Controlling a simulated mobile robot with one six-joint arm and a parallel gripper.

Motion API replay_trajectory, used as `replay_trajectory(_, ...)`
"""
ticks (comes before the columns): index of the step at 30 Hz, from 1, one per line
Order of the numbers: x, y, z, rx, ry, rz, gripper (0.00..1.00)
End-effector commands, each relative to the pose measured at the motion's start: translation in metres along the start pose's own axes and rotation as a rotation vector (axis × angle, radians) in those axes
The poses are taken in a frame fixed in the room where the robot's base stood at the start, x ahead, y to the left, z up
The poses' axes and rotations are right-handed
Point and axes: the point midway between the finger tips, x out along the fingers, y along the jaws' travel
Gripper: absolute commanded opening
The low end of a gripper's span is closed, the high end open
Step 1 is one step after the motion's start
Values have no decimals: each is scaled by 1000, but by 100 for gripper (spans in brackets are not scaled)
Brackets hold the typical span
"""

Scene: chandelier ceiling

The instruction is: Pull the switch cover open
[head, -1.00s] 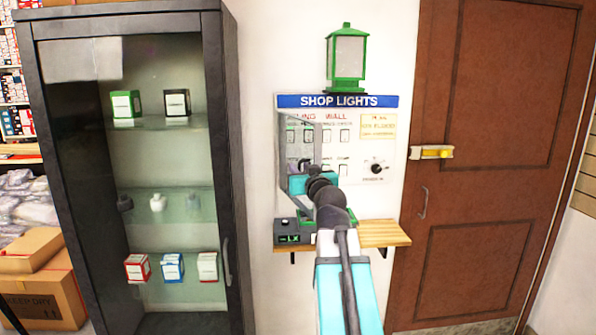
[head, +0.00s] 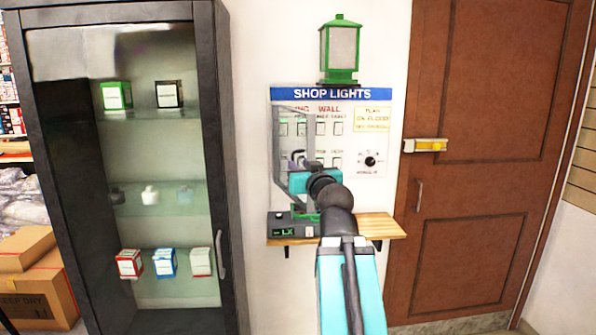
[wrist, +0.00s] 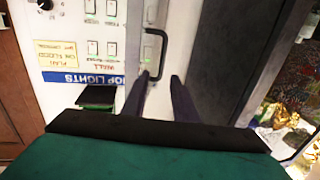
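The switch cover (head: 309,140) is a clear pane with a grey frame over the left part of the SHOP LIGHTS panel (head: 365,188). In the head view its frame looks slanted against the panel; how far it stands out is hard to tell. Its black C-shaped handle (wrist: 164,52) shows in the wrist view, where the panel is upside down. My gripper (wrist: 160,78) is open, its two dark fingers apart, with the handle's near end between or just beyond the tips. Contact is unclear. In the head view my gripper (head: 299,182) is partly hidden by my wrist.
A wooden shelf (head: 375,227) with a grey LX box (head: 285,232) sits below the panel. A green lantern (head: 341,50) is above it. A glass-front cabinet (head: 213,100) stands left, a brown door (head: 480,90) right.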

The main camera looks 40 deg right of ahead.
Motion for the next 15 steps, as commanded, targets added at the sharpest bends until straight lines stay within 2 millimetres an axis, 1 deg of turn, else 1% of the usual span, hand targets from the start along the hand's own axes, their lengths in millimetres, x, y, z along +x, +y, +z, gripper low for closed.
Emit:
replay_trajectory(1, -2, 0, 3, -1, 1, 0, 26)
replay_trajectory(15, -22, 0, 3, 0, 1, 2, 26)
